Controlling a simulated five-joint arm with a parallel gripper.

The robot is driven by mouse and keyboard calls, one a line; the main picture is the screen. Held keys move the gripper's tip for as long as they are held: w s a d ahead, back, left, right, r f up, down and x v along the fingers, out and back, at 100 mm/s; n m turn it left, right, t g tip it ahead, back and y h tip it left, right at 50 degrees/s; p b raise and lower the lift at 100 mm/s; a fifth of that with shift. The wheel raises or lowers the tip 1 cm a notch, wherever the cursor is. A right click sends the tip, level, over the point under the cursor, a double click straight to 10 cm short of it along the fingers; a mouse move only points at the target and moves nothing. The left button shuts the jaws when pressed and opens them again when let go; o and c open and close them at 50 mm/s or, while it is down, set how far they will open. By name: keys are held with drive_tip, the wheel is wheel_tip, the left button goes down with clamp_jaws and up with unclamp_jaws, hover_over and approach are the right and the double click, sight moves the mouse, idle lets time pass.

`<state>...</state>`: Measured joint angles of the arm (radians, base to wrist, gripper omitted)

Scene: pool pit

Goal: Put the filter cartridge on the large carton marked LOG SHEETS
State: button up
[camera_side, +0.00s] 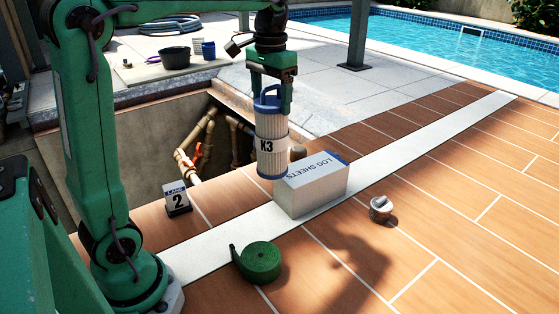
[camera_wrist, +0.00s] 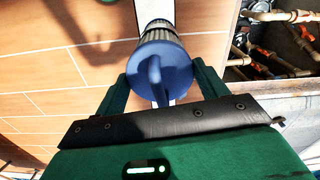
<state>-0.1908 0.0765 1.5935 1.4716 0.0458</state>
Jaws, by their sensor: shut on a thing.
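The filter cartridge (camera_side: 271,140) is a white pleated cylinder with blue end caps, a top handle and a K3 label. My gripper (camera_side: 270,100) is shut on its upper end and holds it upright in the air. In the wrist view the blue cap (camera_wrist: 160,66) sits between the fingers of my gripper (camera_wrist: 160,85). The large white carton marked LOG SHEETS (camera_side: 318,187) lies on the white strip, just right of and below the cartridge in the side view. The cartridge's lower end overlaps the carton's left corner in the picture. I cannot tell the gap between them. The carton is hidden in the wrist view.
An open pit with pipes (camera_side: 190,160) lies behind the tiles. A LANE 2 marker (camera_side: 177,201) stands left, a green roll (camera_side: 258,262) in front, and a small grey round object (camera_side: 381,209) right of the carton. A dark post (camera_side: 357,40) rises behind. Tiles at right are clear.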

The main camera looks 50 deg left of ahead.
drive_tip(key=w+d+r, duration=0.2)
drive_tip(key=d+r, duration=0.1)
drive_tip(key=d, duration=0.2)
drive_tip(key=w+d+r+m, duration=0.1)
drive_tip(key=w+d+r, duration=0.2)
drive_tip(key=d, duration=0.3)
drive_tip(key=shift+w+d+r+m, duration=0.15)
drive_tip(key=shift+w+r+m, duration=0.15)
drive_tip(key=shift+r, duration=0.5)
drive_tip(key=w+a+f, duration=0.4)
drive_tip(key=a+f, duration=0.6)
drive_tip(key=f, duration=0.1)
drive_tip(key=shift+w+a, duration=0.25)
drive_tip(key=shift+a, duration=0.15)
drive_tip(key=shift+f, duration=0.2)
drive_tip(key=o, duration=1.3)
drive_tip(key=shift+o, duration=0.2)
